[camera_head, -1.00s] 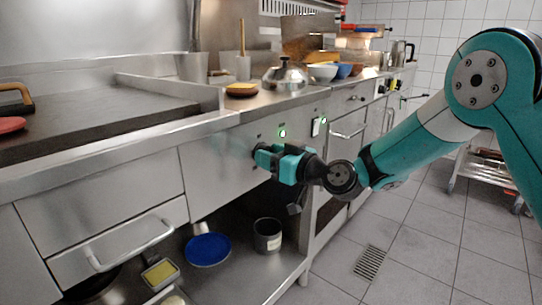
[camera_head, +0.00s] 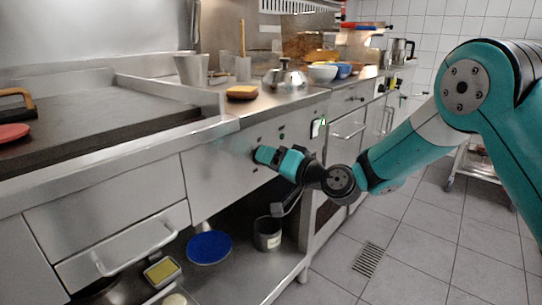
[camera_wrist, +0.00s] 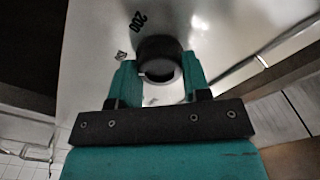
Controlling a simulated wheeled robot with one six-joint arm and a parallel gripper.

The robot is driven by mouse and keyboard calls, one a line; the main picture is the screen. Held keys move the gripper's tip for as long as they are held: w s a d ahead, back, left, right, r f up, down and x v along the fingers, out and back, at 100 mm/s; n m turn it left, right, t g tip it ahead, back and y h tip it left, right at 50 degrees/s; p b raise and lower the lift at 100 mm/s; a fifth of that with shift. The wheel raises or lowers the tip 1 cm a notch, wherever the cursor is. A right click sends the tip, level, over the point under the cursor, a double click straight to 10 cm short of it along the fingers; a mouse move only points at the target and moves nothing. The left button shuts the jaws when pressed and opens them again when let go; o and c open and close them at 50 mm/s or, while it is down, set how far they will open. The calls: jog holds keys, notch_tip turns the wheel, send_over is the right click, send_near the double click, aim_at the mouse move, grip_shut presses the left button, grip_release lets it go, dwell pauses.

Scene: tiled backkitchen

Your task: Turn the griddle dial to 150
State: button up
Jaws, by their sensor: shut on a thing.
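The griddle dial (camera_wrist: 157,48) is a round black knob on the steel front panel (camera_head: 222,165), seen in the wrist view between my two teal fingers. My gripper (camera_head: 262,155) is shut on the dial from both sides, and it also shows in the wrist view (camera_wrist: 160,78). A smaller mark (camera_wrist: 122,55) left of the dial is too blurred to read. I cannot see a pointer on the dial, so its setting is unclear. In the head view my gripper hides most of the dial.
The flat griddle (camera_head: 95,115) lies above the panel at the left. A drawer handle (camera_head: 135,250) sticks out at lower left. An open shelf below holds a blue plate (camera_head: 209,247) and a dark pot (camera_head: 267,233). The tiled floor at right is mostly clear.

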jog(key=shift+m, duration=0.6)
jog(key=o, duration=0.9)
jog(key=shift+d, duration=0.1)
jog(key=b+v, duration=0.4)
jog(key=v, duration=1.3)
jog(key=shift+s+d, duration=0.15)
jog(key=shift+s, duration=0.1)
